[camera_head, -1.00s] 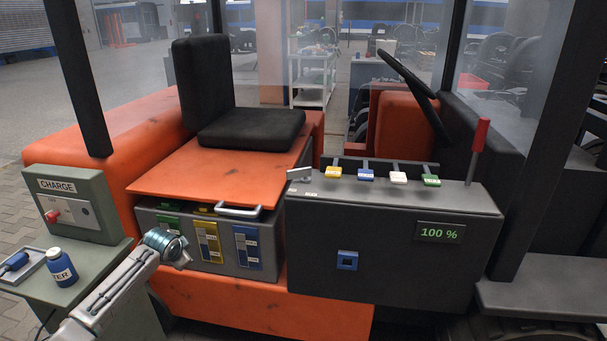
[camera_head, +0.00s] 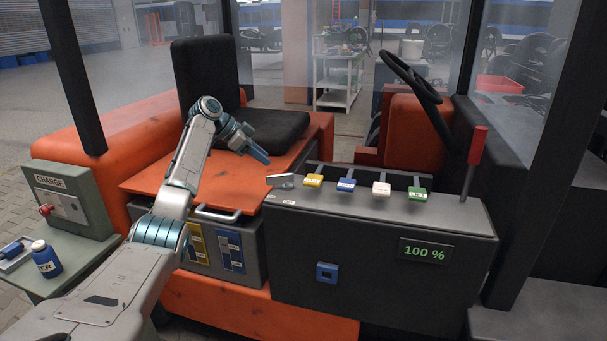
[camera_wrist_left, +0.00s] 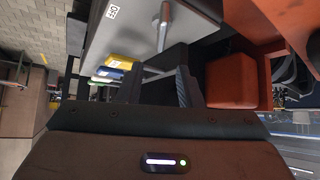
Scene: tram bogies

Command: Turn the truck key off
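The truck key (camera_head: 281,181) is a small grey metal handle at the left end of the dark console top, lying sideways beside small white labels. It also shows in the left wrist view (camera_wrist_left: 163,22), standing out from the panel near an "OFF" label. My left gripper (camera_head: 258,153) is above the orange battery cover, left of and higher than the key, apart from it. In the left wrist view its two dark fingers stand apart with nothing between them, so it is open. My right gripper is not in view.
Yellow, blue, white and green levers (camera_head: 381,189) line the console (camera_head: 370,250), whose display reads 100 %. A black seat (camera_head: 270,130) is behind my gripper. A red-topped lever (camera_head: 477,147) and steering wheel (camera_head: 410,77) are to the right. The charge box (camera_head: 70,200) stands at the left.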

